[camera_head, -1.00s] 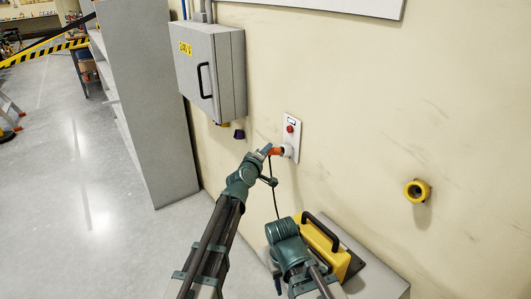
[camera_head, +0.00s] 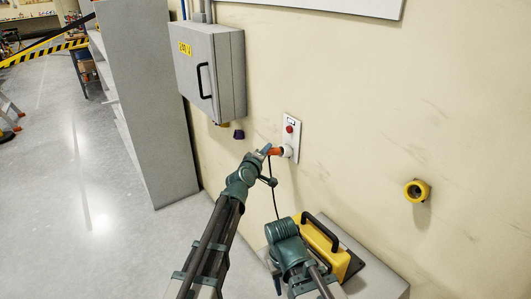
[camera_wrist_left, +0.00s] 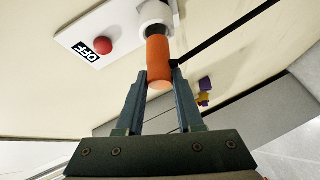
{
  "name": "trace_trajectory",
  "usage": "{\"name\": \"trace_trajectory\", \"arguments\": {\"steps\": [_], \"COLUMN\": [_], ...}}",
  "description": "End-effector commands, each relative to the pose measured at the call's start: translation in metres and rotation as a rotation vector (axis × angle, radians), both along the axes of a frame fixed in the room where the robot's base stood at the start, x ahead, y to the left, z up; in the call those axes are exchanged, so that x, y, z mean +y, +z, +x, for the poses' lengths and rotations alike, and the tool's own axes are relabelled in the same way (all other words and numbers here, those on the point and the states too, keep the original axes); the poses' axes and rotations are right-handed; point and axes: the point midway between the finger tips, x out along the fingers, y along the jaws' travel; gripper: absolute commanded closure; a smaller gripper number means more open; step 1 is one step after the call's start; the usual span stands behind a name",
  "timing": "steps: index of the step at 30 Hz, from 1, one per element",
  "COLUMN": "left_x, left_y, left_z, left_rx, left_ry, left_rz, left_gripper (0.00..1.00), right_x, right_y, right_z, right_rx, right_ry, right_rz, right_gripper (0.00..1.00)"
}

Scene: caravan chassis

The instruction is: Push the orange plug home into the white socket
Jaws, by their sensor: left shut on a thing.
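The orange plug (camera_head: 275,151) is held in my left gripper (camera_head: 267,151), in front of the wall. In the left wrist view the orange plug (camera_wrist_left: 158,60) sits between the two fingers of my left gripper (camera_wrist_left: 160,82), which are shut on it. Its far end meets the white socket (camera_wrist_left: 155,14), which sticks out from a white plate; whether it is fully seated I cannot tell. In the head view the white socket (camera_head: 287,150) is at the plate's lower part.
The white plate has a red button (camera_wrist_left: 104,46) and an OFF label (camera_wrist_left: 86,55). A black cable (camera_head: 273,190) hangs from the plug. A grey electrical box (camera_head: 212,65) is up left, a yellow round fitting (camera_head: 417,190) right, and a yellow case (camera_head: 325,243) below.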

Motion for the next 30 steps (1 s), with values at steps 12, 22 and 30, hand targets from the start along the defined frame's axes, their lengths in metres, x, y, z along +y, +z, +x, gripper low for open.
{"name": "trace_trajectory", "arguments": {"steps": [12,22,30], "left_x": [-0.004,-0.01,-0.016], "left_y": [-0.002,-0.005,-0.007], "left_z": [0.004,0.008,0.011], "left_rx": [0.0,0.0,0.0], "left_ry": [0.0,0.0,-0.001], "left_rz": [0.001,0.001,0.001], "left_gripper": [1.0,1.0,1.0], "right_x": [0.0,0.0,0.0], "right_y": [-0.002,-0.005,-0.007], "right_z": [0.0,0.0,0.0], "right_rx": [0.0,0.0,0.0], "right_ry": [0.0,0.0,0.0], "right_rz": [0.0,0.0,0.0], "right_gripper": [0.5,0.5,0.5]}}
